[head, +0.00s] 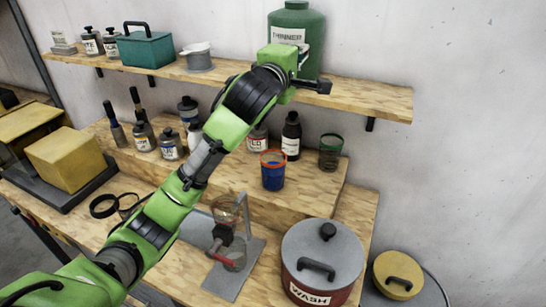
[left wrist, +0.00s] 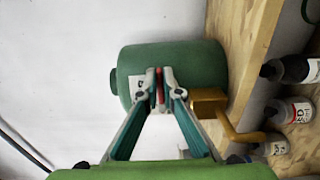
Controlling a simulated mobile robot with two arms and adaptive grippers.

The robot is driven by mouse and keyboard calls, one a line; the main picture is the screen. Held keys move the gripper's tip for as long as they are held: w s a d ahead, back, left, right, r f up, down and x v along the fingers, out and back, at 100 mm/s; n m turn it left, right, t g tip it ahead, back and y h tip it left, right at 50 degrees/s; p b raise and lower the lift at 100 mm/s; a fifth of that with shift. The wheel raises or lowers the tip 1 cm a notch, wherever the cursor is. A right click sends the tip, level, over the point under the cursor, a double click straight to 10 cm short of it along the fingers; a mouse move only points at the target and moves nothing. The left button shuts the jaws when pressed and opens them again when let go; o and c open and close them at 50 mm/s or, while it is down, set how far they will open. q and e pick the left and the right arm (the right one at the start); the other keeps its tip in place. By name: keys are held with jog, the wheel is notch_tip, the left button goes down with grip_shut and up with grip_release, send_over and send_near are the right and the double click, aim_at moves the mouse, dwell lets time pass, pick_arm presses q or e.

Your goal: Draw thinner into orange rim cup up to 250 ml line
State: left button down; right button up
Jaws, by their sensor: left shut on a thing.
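The green thinner drum (head: 312,60) stands on the upper shelf; it also shows in the left wrist view (left wrist: 190,65), with a brass tap (left wrist: 208,100) on it. My left gripper (left wrist: 160,78) is at the front of the drum, its fingertips closed on a small red piece, seemingly the tap handle. In the head view its fingers are mostly hidden behind my arm. A blue cup with an orange-red rim (head: 273,172) stands upright on the lower riser. A clear cup with a reddish rim (head: 225,207) is above a grey stand. Fill lines are too small to read. My right gripper is out of view.
A green-rimmed cup (head: 330,152) and a dark bottle (head: 291,137) stand near the blue cup. A red wash pot (head: 318,270) with a grey lid stands at the front. A teal box (head: 146,49) and a white-topped tub (head: 198,57) sit on the upper shelf.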

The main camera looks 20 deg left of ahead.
pick_arm(q)
jog(key=shift+w+d+f+n+y, duration=0.1)
jog(key=shift+w+d+n+y, duration=0.1)
jog(key=shift+n+y, duration=0.35)
jog(key=shift+y+b, duration=0.3)
jog(key=shift+y, duration=0.25)
jog(key=shift+a, duration=0.15)
jog(key=shift+n, duration=0.25)
jog(key=shift+w+y, duration=0.1)
jog(key=shift+y, duration=0.2)
jog(key=shift+d+n+y+b, duration=0.2)
jog(key=shift+n+y+b, duration=0.3)
jog(key=shift+y, duration=0.1)
jog(key=shift+a+r, duration=0.1)
jog(key=shift+r, duration=0.2)
jog(key=shift+y, duration=0.3)
